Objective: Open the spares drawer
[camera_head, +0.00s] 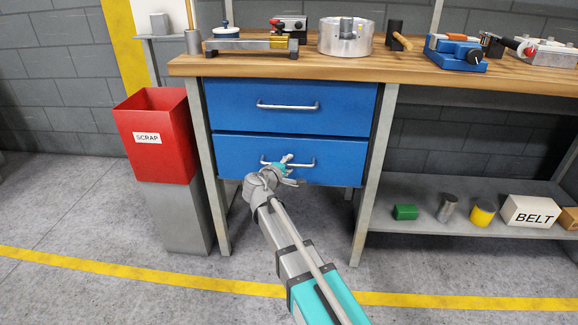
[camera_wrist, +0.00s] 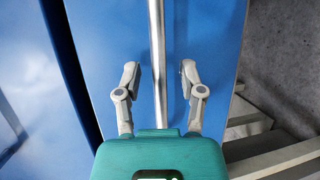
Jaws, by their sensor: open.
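Two blue drawers sit one above the other under the workbench in the head view, an upper drawer (camera_head: 240,98) and a lower drawer (camera_head: 340,160). Both look shut, and I see no label saying which is the spares drawer. The upper one has a silver bar handle (camera_head: 288,106). My gripper (camera_head: 284,163) is at the lower drawer's bar handle (camera_head: 308,164) and hides part of it. In the wrist view my gripper (camera_wrist: 160,82) is open, with one finger on each side of the bar handle (camera_wrist: 156,45). I cannot see either finger pressing on the bar.
A red scrap bin (camera_head: 155,120) stands on a grey pedestal left of the bench. Grey bench legs (camera_head: 370,180) flank the drawers. The wooden top (camera_head: 410,68) holds tools and parts. A low shelf (camera_head: 440,190) at right bears several items. The floor in front looks clear.

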